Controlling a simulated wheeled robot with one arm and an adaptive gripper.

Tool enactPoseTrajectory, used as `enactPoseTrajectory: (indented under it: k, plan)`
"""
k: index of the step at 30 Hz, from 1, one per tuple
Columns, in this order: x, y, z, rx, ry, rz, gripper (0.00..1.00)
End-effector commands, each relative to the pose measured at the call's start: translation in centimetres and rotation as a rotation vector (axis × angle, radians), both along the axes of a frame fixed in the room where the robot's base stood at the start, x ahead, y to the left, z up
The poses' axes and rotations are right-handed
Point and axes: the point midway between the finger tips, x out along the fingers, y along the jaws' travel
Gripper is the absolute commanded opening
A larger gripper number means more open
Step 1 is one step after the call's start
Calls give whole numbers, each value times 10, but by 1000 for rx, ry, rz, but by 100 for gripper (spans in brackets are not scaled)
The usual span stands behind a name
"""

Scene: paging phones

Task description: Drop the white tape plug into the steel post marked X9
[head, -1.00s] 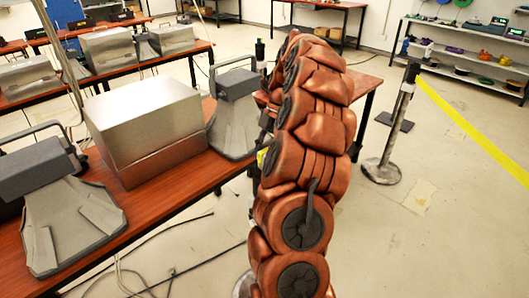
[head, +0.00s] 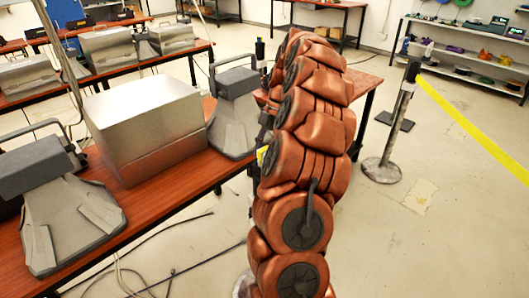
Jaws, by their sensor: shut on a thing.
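A steel post (head: 390,135) with a black head and a round base stands right of my copper-coloured arm. A yellow tape (head: 470,127) runs from its head out to the right edge. Another post's black top (head: 260,50) shows behind the arm. A round base (head: 243,284) is partly hidden at the bottom, beside the arm. No X9 marking is readable on any of them. A small yellow patch (head: 263,157) shows at the arm's left edge; I cannot tell what it belongs to. The white tape plug and my gripper are not visible; my arm covers much of the middle.
A wooden table (head: 165,235) at the left carries grey paging phones (head: 235,110) and a metal box (head: 150,120). Cables (head: 185,222) lie on the floor. Another table (head: 365,80) stands behind the arm. Shelves (head: 470,55) stand at the back right. Floor at the right is mostly clear.

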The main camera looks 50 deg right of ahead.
Motion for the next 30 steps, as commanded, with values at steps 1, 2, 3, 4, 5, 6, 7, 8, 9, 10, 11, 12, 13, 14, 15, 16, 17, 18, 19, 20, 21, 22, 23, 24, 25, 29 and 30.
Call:
enactPoseTrajectory:
  k: [1,2,3,4,5,6,7,8,9,10,11,12,13,14,15,16,17,18,19,20,21,22,23,24,25,29,30]
  plan:
    - [0,0,1,-1,-1,0,0]
    - [0,0,2,-1,-1,0,0]
    - [0,0,3,-1,-1,0,0]
    - [0,0,4,-1,-2,-1,0]
    - [0,0,5,-1,-2,-1,0]
    - [1,0,6,-2,-2,-1,0]
    - [1,0,6,-2,-2,-1,0]
    - [1,0,7,-2,-3,-1,0]
    - [1,-1,7,-2,-3,-1,0]
    - [1,-1,8,-2,-3,-1,0]
    - [0,-1,8,-2,-2,-1,0]
    - [0,-1,8,-2,-2,-1,0]
    - [0,0,8,-2,-2,-1,0]
    - [0,0,8,-2,-2,-1,0]
    - [0,0,8,-2,-2,-1,0]
    - [0,0,8,-2,-2,-1,0]
    - [0,0,8,-1,-2,-1,0]
    - [0,0,8,-1,-2,-1,0]
    - [0,0,8,-1,-2,-1,0]
    - [0,0,8,-1,-2,-1,0]
    - [0,0,8,-1,-2,-1,0]
    - [0,0,8,-1,-2,-1,0]
    - [0,0,8,-1,-2,-1,0]
    - [0,0,8,-1,-2,-1,0]
    - [0,0,8,-1,-2,-1,0]
    - [0,0,7,-2,-2,-1,0]
    - [0,0,7,-2,-2,-1,0]
